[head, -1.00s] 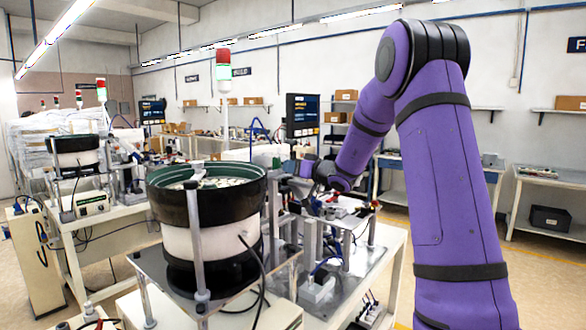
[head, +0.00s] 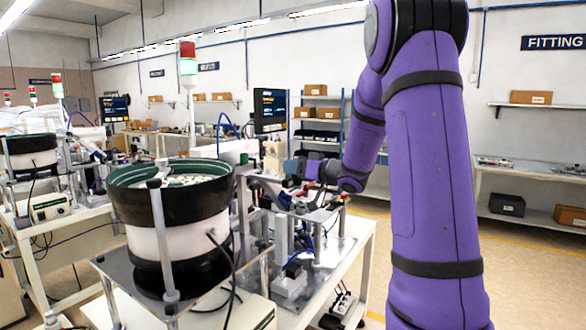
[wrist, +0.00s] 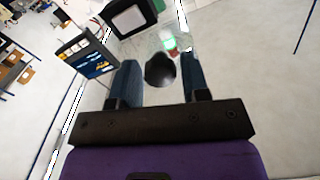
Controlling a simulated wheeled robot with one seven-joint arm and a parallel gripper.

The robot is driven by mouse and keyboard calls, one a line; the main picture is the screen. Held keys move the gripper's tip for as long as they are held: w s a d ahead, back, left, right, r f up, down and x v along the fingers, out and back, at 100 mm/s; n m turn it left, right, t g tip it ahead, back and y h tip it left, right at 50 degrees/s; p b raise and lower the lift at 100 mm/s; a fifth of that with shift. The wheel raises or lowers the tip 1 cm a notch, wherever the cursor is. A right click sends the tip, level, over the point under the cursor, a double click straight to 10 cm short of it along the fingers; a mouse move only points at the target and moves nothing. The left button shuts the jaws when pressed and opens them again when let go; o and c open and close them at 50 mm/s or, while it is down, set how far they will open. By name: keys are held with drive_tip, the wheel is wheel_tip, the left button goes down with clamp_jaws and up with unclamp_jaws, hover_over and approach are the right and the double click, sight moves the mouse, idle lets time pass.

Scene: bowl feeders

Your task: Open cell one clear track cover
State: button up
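My gripper (wrist: 161,72) points ahead in the wrist view, its two dark blue fingers on either side of a round black knob (wrist: 161,71). In the head view my gripper (head: 290,168) is small, above the track fixture right of the near bowl feeder (head: 178,205). The knob and cover cannot be made out there.
The near bowl feeder has a green-lined black bowl and stands left of my gripper. A stack light (head: 188,65) and a display screen (head: 270,110) rise behind it. The fixture's metal plate (head: 335,255) carries posts and cables. Open floor lies right of the table.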

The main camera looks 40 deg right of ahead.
drive_tip(key=shift+o, duration=0.9)
drive_tip(key=v, duration=1)
drive_tip(key=shift+s, duration=0.4)
drive_tip(key=shift+d, duration=0.15)
